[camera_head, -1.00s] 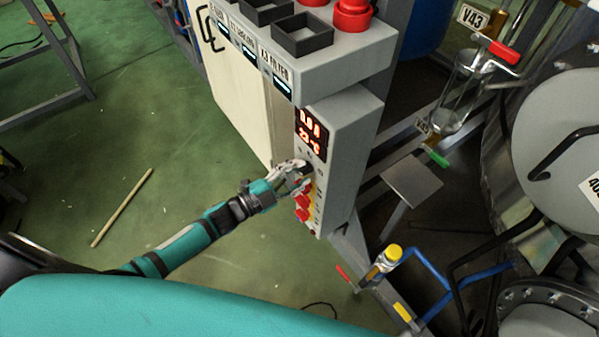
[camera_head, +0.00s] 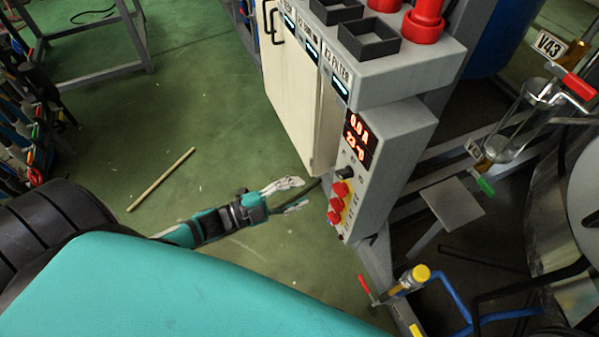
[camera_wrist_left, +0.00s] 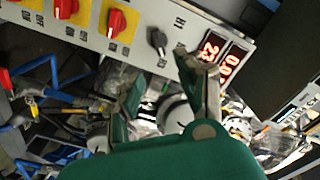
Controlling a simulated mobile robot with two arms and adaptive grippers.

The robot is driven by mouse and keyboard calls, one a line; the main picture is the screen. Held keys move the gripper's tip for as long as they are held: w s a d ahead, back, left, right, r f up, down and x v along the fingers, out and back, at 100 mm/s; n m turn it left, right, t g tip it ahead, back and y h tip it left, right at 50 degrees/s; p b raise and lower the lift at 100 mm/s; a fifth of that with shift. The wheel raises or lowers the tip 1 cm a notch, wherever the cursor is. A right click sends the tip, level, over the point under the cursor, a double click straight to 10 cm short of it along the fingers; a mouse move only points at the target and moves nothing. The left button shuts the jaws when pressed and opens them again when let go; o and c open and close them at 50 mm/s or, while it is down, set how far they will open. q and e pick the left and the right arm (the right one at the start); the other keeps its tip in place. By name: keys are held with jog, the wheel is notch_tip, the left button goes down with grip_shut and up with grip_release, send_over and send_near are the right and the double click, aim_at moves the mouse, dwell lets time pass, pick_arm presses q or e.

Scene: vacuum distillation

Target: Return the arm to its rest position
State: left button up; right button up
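My left gripper (camera_head: 297,195) is in the head view, just left of the grey control box (camera_head: 396,150). Its fingers are spread apart with nothing between them, and it stands clear of the box. In the left wrist view the two fingers (camera_wrist_left: 165,95) also show apart, with the black knob (camera_wrist_left: 157,41) and red switches (camera_wrist_left: 116,22) beyond them. The teal arm (camera_head: 190,232) reaches in from the lower left. My right gripper is in neither view.
The control box carries a lit red display (camera_head: 358,142) and red switches (camera_head: 335,211). Pipes with a yellow-capped valve (camera_head: 421,273) stand at lower right. A wooden stick (camera_head: 160,180) lies on the open green floor. Tool racks (camera_head: 35,130) stand at the left.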

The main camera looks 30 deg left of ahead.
pick_arm(q)
jog(key=shift+f, duration=0.1)
jog(key=s+a+f+n+g+y, duration=0.1)
jog(key=s+a+f+n+y, duration=0.2)
jog(key=f, duration=0.6)
jog(key=s+a+f+n+g+y+p, duration=0.1)
jog(key=s+a+f+n+g+y, duration=0.2)
jog(key=f, duration=0.5)
jog(key=s+a+f+n+y, duration=0.2)
jog(key=f+n+y, duration=0.15)
jog(key=f, duration=0.55)
jog(key=s+d+f+n+g, duration=0.2)
jog(key=s+f+g, duration=0.1)
jog(key=s, duration=0.5)
jog(key=s+d+f+n+g+y, duration=0.1)
jog(key=s+d+f+n+g, duration=0.1)
jog(key=s+f, duration=0.4)
jog(key=s+d+f+n+g, duration=0.2)
jog(key=s+f+g, duration=0.2)
jog(key=s, duration=0.7)
jog(key=shift+s+d+f+p, duration=0.15)
jog(key=shift+s+f+p, duration=0.1)
jog(key=shift+f+p, duration=0.05)
jog(key=shift+y, duration=0.25)
